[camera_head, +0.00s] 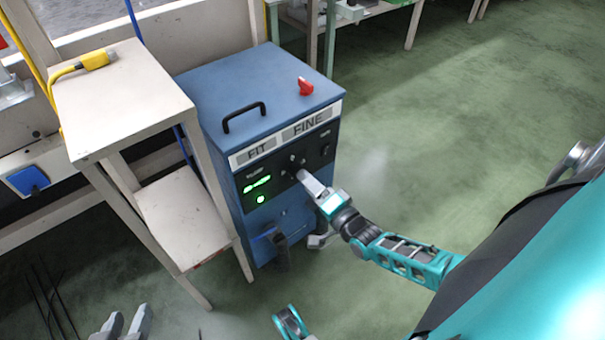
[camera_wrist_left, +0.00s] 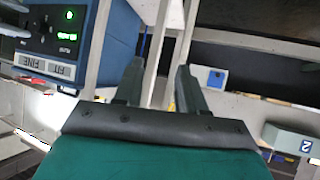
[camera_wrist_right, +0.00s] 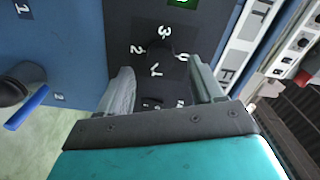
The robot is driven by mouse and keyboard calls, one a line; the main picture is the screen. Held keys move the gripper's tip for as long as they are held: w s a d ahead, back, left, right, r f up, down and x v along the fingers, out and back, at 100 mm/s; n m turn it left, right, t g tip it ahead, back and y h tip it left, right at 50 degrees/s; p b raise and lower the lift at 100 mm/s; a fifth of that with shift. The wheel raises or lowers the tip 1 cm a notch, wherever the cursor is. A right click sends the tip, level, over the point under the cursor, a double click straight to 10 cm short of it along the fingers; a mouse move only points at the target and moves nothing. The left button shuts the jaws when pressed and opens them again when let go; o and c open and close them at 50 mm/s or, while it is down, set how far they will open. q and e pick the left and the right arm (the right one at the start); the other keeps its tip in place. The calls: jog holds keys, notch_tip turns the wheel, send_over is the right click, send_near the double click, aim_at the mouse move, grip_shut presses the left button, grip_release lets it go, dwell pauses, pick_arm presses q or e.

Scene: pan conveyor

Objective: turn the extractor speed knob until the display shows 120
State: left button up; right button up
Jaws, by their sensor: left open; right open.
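The blue extractor cabinet (camera_head: 235,95) has a dark front panel with a dial knob (camera_wrist_right: 160,48) and white numerals around it. The green display (camera_head: 257,184) is lit, but its digits are too small to read. It also shows in the left wrist view (camera_wrist_left: 68,39). My right gripper (camera_head: 303,176) is in front of the panel at the dial. In the right wrist view its open fingers (camera_wrist_right: 162,82) point at the dial, one on each side; contact cannot be told. My left gripper (camera_head: 124,322) is open and empty at the lower left, away from the cabinet.
A pale stand (camera_head: 120,100) with a yellow-handled item (camera_head: 96,59) stands left of the cabinet. A red object (camera_head: 305,86) and a black handle (camera_head: 244,116) are on the cabinet top. A hose fitting (camera_head: 281,250) sits low on its front. Green floor at right is clear.

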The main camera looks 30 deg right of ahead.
pick_arm(q)
jog(key=shift+s+a+r+p, duration=0.2)
jog(key=shift+a+r+p, duration=0.15)
jog(key=shift+p, duration=0.4)
pick_arm(e)
jog(key=s, duration=0.9)
jog(key=shift+d, duration=0.35)
pick_arm(q)
jog(key=shift+f, duration=0.1)
